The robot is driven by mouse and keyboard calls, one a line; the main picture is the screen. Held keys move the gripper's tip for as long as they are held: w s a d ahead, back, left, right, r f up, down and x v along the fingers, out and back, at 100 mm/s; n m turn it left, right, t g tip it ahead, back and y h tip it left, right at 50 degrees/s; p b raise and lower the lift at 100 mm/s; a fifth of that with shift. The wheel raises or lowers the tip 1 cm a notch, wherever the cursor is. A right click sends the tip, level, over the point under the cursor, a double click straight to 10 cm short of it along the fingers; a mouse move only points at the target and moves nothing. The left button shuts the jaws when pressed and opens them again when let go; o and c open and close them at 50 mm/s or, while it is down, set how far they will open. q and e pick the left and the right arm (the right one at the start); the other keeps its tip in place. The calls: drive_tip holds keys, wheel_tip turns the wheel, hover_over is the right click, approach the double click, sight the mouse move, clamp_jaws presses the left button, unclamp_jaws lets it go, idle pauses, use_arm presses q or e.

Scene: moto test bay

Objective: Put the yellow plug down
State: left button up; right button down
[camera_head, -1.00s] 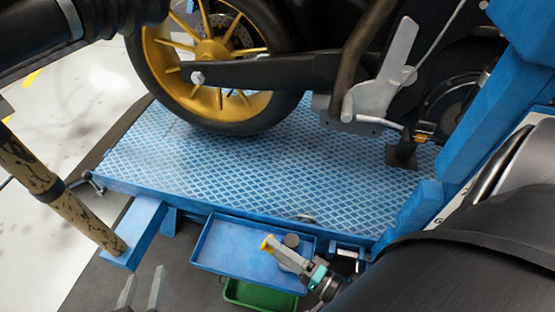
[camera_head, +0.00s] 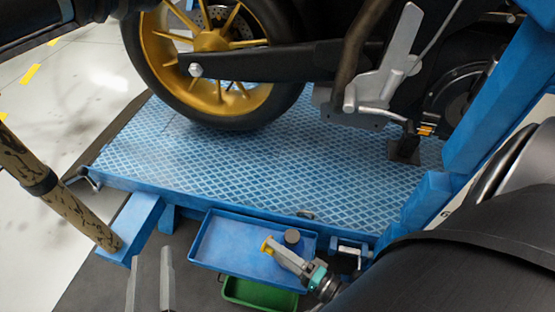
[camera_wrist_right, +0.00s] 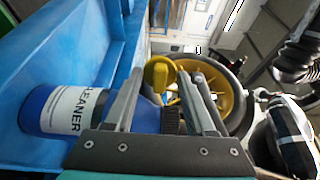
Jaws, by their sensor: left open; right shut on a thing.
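The yellow plug (camera_head: 267,246) is at the tips of my right gripper (camera_head: 271,249), which is shut on it over the blue tray (camera_head: 215,255). The right wrist view shows the plug's round yellow head (camera_wrist_right: 160,75) between the fingers (camera_wrist_right: 165,82). I cannot tell whether the plug touches the tray. My left gripper (camera_head: 150,278) is open and empty at the bottom left, left of the tray; only its fingers show.
A blue bottle labelled CLEANER (camera_wrist_right: 60,108) is close beside the right gripper; its dark cap (camera_head: 292,237) shows above the tray. A green bin (camera_head: 250,293) is below the tray. The blue lift platform (camera_head: 290,165) with the motorcycle (camera_head: 215,60) is behind.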

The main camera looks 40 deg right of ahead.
drive_tip(key=shift+f, duration=0.1)
drive_tip(key=shift+f, duration=0.5)
drive_tip(key=shift+c, duration=1.2)
unclamp_jaws()
drive_tip(key=shift+r, duration=0.15)
use_arm(q)
drive_tip(key=shift+w+a+f+g, duration=0.1)
drive_tip(key=shift+w+f+g, duration=0.15)
drive_tip(key=shift+g, duration=0.15)
use_arm(e)
drive_tip(key=v, duration=1.2)
drive_tip(key=shift+r, duration=0.5)
